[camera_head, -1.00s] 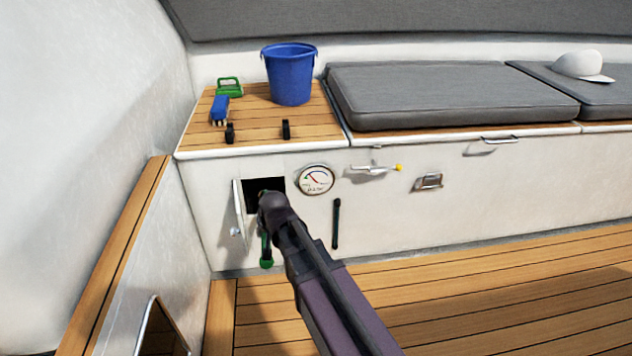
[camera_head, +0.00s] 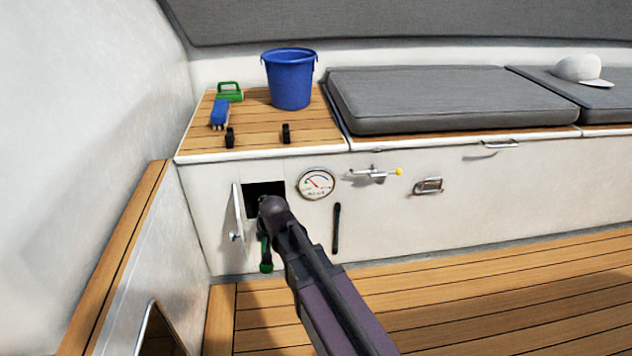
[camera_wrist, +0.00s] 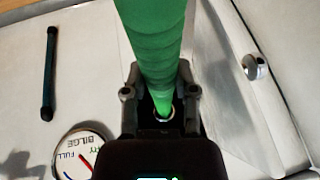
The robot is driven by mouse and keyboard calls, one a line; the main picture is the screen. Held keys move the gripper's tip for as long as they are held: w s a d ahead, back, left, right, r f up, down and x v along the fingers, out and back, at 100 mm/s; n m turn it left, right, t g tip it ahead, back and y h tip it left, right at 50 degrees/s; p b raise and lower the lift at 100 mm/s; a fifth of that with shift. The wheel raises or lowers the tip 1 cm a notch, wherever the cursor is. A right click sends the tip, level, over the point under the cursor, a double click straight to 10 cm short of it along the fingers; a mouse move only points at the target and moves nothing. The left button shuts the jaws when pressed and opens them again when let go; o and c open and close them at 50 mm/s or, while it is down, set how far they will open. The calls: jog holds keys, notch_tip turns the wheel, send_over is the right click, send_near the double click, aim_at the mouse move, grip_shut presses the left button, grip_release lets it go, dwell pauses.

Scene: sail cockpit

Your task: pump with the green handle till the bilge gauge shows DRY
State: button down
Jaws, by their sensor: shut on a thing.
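The green handle (camera_wrist: 152,45) fills the top middle of the wrist view, and its lower end (camera_head: 266,267) shows below my arm in the head view. My gripper (camera_wrist: 160,92) is shut around it near a metal shaft. The round bilge gauge (camera_head: 316,184) is on the white locker front, right of the square opening (camera_head: 255,187). Its red needle points to the upper left in the head view. The wrist view cuts off part of the gauge (camera_wrist: 84,150); the words BILGE and FULL show. My arm hides part of the opening and handle.
A small hatch door (camera_head: 238,212) stands open left of the opening. A dark rod (camera_head: 336,228) is on the locker front below the gauge. The wooden floor (camera_head: 480,290) is clear.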

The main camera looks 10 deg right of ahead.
notch_tip(320, 180, up, 2)
jog(key=shift+w+r+g+p, duration=0.15)
jog(key=shift+g+p, duration=0.35)
jog(key=shift+p, duration=0.55)
jog(key=shift+r, duration=0.15)
jog(key=r+p, duration=0.1)
jog(key=r+g+p, duration=0.1)
jog(key=p, duration=0.1)
jog(key=r+p, duration=0.1)
jog(key=shift+w+r+g, duration=0.15)
jog(key=shift+w+g, duration=0.1)
jog(key=shift+g, duration=0.15)
